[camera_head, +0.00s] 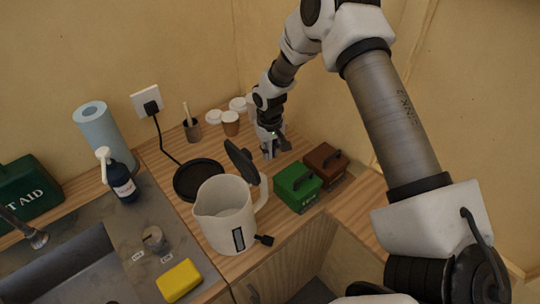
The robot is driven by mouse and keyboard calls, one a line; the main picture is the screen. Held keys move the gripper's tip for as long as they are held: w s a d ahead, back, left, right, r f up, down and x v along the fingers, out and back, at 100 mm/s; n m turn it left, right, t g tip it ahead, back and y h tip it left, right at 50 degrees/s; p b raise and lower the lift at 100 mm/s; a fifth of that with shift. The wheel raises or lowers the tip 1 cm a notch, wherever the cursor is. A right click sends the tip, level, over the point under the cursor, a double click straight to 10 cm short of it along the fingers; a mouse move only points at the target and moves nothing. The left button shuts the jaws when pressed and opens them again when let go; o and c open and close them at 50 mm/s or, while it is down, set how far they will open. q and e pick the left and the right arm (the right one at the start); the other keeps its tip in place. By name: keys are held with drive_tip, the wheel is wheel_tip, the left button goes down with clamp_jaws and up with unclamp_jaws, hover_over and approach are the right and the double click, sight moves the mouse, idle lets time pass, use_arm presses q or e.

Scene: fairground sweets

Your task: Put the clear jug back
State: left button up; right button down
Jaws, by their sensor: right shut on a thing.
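I cannot make out a clear jug in the head view. A whitish kettle-like jug (222,230) with its black lid (240,160) raised stands upright on the wooden counter, in front of a round black base (200,180). My right gripper (270,150) is at the back of the counter, behind the lid and the green box. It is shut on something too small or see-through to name. My left gripper is not in view.
A green box (297,187) and a brown box (326,163) stand right of the jug. A yellow sponge (179,280), pump bottle (122,181) and sink (60,268) are left.

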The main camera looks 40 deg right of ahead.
drive_tip(key=c, duration=1.1)
unclamp_jaws()
drive_tip(key=shift+f, duration=0.1)
drive_tip(key=shift+c, duration=0.2)
drive_tip(key=shift+r, duration=0.25)
wheel_tip(320, 180, up, 8)
drive_tip(key=p, duration=0.7)
drive_tip(key=shift+r, duration=0.2)
wheel_tip(320, 180, up, 3)
drive_tip(key=shift+s+a+r, duration=0.1)
drive_tip(key=shift+r, duration=0.15)
